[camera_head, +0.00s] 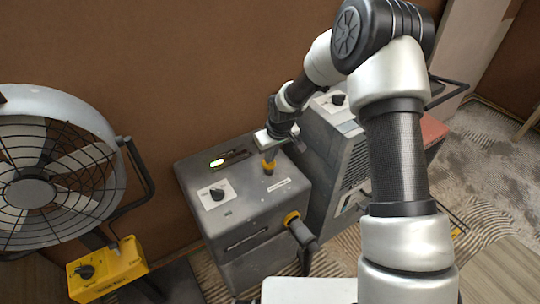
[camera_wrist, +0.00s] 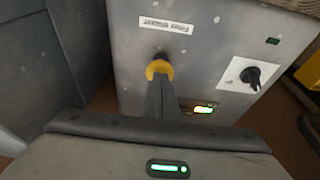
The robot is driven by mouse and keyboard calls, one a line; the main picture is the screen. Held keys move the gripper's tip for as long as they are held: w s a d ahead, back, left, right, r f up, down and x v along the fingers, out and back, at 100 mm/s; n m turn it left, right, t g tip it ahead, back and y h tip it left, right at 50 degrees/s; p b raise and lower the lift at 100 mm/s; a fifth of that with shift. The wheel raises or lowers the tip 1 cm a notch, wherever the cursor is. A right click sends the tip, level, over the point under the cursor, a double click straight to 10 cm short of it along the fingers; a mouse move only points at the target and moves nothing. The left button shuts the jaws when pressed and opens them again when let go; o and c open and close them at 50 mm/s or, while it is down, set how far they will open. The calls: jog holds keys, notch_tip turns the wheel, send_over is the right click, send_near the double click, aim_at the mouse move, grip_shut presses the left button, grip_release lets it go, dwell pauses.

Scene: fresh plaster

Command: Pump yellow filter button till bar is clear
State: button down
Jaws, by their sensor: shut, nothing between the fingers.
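The yellow filter button (camera_head: 268,167) is on top of a grey machine (camera_head: 240,210), toward its right side. In the wrist view the yellow button (camera_wrist: 158,67) shows as a ring with a dark centre, beside a white label reading "Filter shaker" upside down. My gripper (camera_head: 268,156) is shut and empty, its fingertips right at the button. In the wrist view the closed fingers (camera_wrist: 160,85) overlap it; I cannot tell how far it is pressed.
A black dial (camera_head: 217,194) on a white plate sits on the machine top. A hose (camera_head: 300,233) leaves its front. A second grey machine (camera_head: 338,150) stands close on the right. A large fan (camera_head: 40,185) and a yellow box (camera_head: 108,270) are at the left.

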notch_tip(320, 180, down, 3)
jog(key=shift+r+b, duration=0.1)
jog(key=shift+b, duration=0.7)
jog(key=shift+s+r, duration=0.1)
jog(key=shift+r, duration=0.05)
jog(key=shift+r+p, duration=0.45)
notch_tip(320, 180, up, 4)
jog(key=shift+f+p, duration=0.15)
jog(key=shift+p, duration=0.8)
jog(key=v, duration=0.9)
jog(key=shift+r, duration=0.35)
